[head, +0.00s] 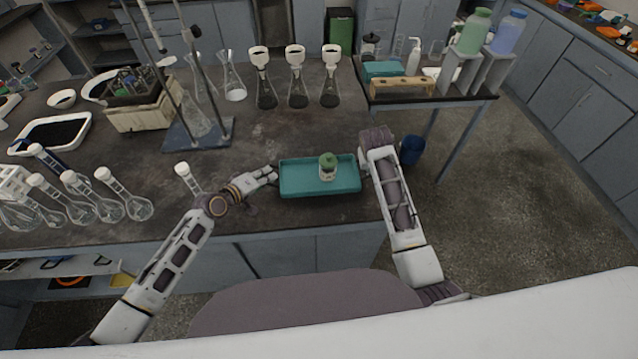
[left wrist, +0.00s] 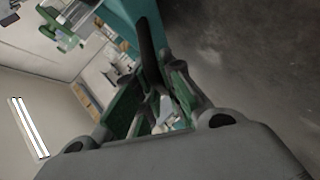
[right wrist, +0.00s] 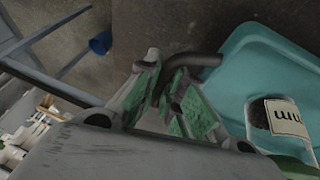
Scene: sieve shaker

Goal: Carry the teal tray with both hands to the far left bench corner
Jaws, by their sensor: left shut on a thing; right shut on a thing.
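The teal tray (head: 300,188) is at the front right part of the dark bench, and a small jar with a green lid (head: 328,165) stands in it. My left gripper (head: 274,175) is at the tray's left end, shut on its dark handle, which shows in the left wrist view (left wrist: 150,50). My right gripper is at the tray's right end, mostly hidden by my arm in the head view; in the right wrist view it (right wrist: 165,95) is shut on the dark handle (right wrist: 200,61). Whether the tray touches the bench I cannot tell.
Several funnel-topped flasks (head: 297,90) stand at the back.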

